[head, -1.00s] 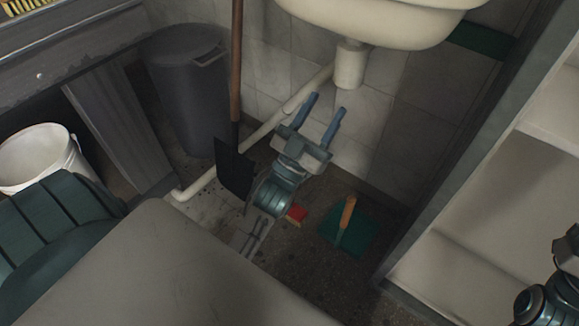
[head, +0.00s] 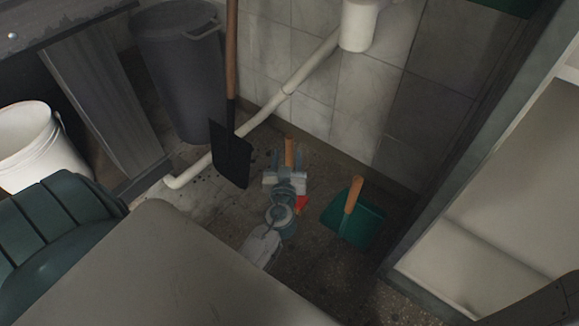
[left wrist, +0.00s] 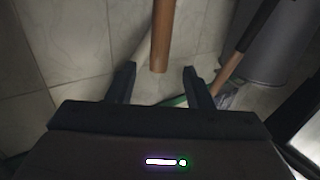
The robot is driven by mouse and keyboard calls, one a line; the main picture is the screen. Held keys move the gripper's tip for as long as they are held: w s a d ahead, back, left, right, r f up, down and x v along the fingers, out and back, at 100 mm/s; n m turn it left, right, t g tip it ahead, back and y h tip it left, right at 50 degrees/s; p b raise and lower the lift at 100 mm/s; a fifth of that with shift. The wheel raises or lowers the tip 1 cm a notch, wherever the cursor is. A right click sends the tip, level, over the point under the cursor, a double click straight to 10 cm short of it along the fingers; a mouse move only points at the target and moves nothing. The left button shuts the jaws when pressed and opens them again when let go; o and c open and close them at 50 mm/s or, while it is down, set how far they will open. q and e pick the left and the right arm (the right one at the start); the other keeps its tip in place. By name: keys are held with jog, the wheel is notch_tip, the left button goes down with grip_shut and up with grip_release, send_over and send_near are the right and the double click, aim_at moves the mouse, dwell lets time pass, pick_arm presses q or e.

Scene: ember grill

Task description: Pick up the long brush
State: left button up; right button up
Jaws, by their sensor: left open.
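My left gripper (head: 289,157) is low over the floor in the head view, open. A brown wooden handle (head: 289,148) shows between its two fingertips; the rest is hidden behind the gripper. In the left wrist view this handle (left wrist: 161,38) comes down from the top edge and ends between the open fingers (left wrist: 158,82), with gaps on both sides. A small red block (head: 302,203) shows beside my wrist, mostly covered. I cannot tell whether the handle and red block are one brush. My right gripper is out of view.
A green dustpan (head: 354,222) with a wooden handle lies right of my gripper. A black shovel (head: 231,160) stands to the left, before a grey bin (head: 181,75). A white pipe (head: 255,122) runs along the tiled wall. A shelf unit (head: 480,200) is at right.

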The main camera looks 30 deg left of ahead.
aim_at(289, 143)
pick_arm(q)
jog(key=x, duration=0.6)
jog(key=shift+w+a+r, duration=0.15)
jog(key=shift+w+r, duration=0.1)
jog(key=shift+c, duration=0.3)
grip_shut()
